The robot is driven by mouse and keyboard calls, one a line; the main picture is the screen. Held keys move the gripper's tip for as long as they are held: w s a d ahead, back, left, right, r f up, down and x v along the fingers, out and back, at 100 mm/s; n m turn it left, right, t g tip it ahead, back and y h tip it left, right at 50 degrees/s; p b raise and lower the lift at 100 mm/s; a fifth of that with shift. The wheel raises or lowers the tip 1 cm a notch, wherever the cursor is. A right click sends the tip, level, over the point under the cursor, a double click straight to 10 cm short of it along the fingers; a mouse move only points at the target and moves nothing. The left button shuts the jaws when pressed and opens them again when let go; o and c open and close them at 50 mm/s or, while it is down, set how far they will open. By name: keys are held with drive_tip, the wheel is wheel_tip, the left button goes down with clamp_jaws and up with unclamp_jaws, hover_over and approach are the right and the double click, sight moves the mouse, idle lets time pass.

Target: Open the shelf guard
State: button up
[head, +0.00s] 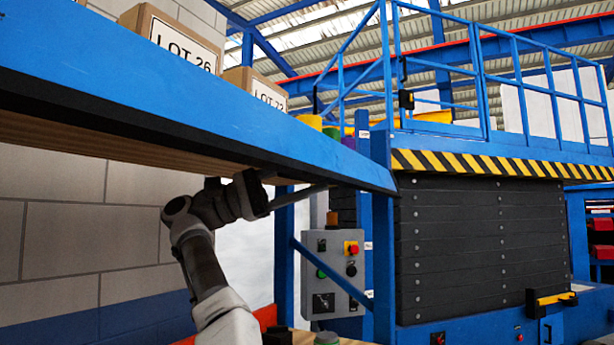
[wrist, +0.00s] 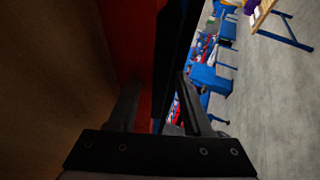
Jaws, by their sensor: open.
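A long blue panel with a black lower edge, apparently the shelf guard (head: 215,105), runs along the front of the wooden shelf in the head view. My gripper (head: 322,188) is under the shelf, close behind the black edge near the panel's far end. In the wrist view my gripper (wrist: 157,85) has its fingers apart. A dark strip (wrist: 176,45), probably the guard's edge, shows between and beyond the fingers. A red surface (wrist: 130,40) lies to its left. Whether a finger touches the strip cannot be told.
Boxes labelled LOT (head: 180,40) stand on the shelf above. A grey control box (head: 335,272) and a blue post (head: 383,250) stand beyond my arm. A brown surface (wrist: 45,90) fills the wrist view's left side. Open floor (wrist: 275,110) shows at right.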

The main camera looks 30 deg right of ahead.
drive_tip(key=p+v, duration=0.4)
drive_tip(key=v, duration=0.3)
drive_tip(key=shift+a, duration=0.15)
drive_tip(key=shift+w, duration=0.15)
